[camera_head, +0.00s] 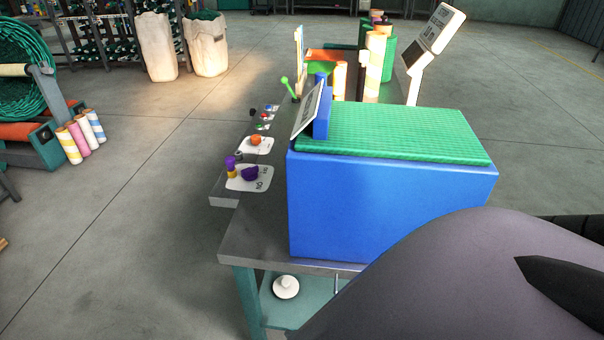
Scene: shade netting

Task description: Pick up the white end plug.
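A small white round piece with a raised knob (286,286), which looks like the white end plug, rests on the teal lower shelf (315,290) of the workbench. It sits near the shelf's left end, below the grey bench top (258,235), and nothing touches it that I can see. A large dark link of my own arm fills the lower right and hides the right part of the shelf. Neither of my grippers shows in the head view.
A blue box with a green mesh top (400,132) stands on the bench. Left of it are white cards with purple and orange pieces (250,175). Rolls (375,65) and a white display (436,35) stand behind.

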